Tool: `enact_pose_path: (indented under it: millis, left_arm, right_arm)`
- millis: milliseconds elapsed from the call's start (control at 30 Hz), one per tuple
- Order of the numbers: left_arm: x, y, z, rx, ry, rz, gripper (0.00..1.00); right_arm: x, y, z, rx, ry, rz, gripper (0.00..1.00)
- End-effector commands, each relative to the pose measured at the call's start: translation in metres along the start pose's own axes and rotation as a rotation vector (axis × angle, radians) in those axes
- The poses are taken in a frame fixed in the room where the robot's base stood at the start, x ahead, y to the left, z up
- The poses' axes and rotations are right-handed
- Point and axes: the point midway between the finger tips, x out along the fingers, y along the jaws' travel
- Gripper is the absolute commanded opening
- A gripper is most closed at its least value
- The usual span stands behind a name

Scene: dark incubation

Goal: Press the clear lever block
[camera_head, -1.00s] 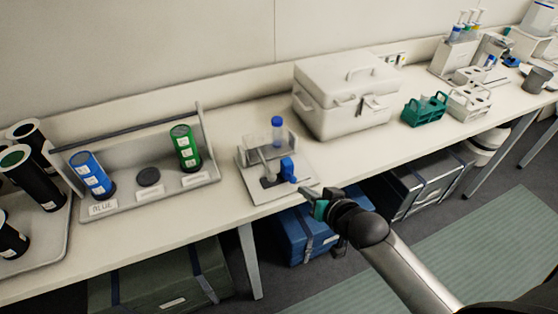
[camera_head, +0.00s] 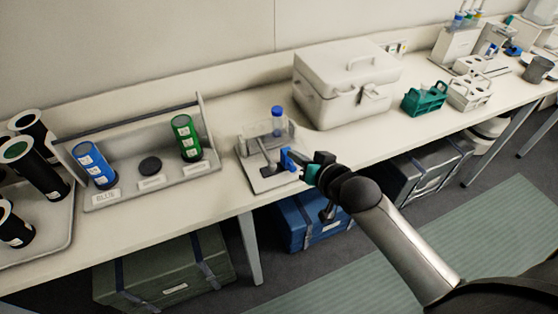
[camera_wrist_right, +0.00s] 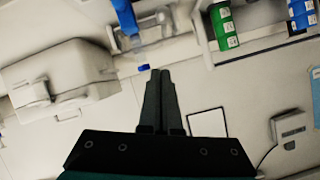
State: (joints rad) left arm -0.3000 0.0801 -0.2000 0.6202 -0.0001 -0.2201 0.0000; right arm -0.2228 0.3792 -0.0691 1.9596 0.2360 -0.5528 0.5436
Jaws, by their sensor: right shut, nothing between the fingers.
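The lever stand, a pale plate (camera_head: 262,184), sits near the table's front edge in the head view. It carries a grey lever arm (camera_head: 266,156), a clear holder (camera_head: 255,143) with a blue-capped vial (camera_head: 277,121), and a blue block (camera_head: 288,159) at its right side. I see no label showing which part is the clear lever block. My right gripper (camera_head: 301,161) is shut and empty, right beside the blue block; contact is unclear. In the wrist view its fingers (camera_wrist_right: 160,78) are together, with a blue part (camera_wrist_right: 125,16) at upper left. My left gripper is not in view.
A white lidded box (camera_head: 345,90) stands behind and right of the stand. A tube rack with green (camera_head: 186,138) and blue (camera_head: 95,164) tubes stands left. A teal rack (camera_head: 424,99) is farther right. Blue (camera_head: 310,229) and grey (camera_head: 432,172) cases lie under the table.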

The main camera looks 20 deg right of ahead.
Motion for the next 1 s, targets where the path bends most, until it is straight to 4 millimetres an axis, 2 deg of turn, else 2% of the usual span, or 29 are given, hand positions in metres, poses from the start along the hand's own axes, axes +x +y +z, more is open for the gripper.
enact_pose_path:
  millis: [100, 467, 533, 700, 1000]
  left_arm:
    - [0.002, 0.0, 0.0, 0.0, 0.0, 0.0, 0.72]
    - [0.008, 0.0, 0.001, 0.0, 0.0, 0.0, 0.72]
    - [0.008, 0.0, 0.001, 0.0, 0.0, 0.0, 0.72]
    - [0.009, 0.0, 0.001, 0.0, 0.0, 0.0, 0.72]
    - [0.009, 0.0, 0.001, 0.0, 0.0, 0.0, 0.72]
  right_arm:
    - [0.021, 0.0, 0.0, 0.0, 0.0, 0.0, 0.0]
    - [0.073, 0.0, 0.0, -0.001, 0.001, 0.0, 0.0]
    - [0.075, 0.0, 0.016, 0.002, -0.005, 0.001, 0.0]
    - [0.079, 0.0, 0.034, 0.0, -0.003, 0.001, 0.0]
    - [0.08, 0.0, 0.04, -0.001, -0.001, 0.001, 0.0]
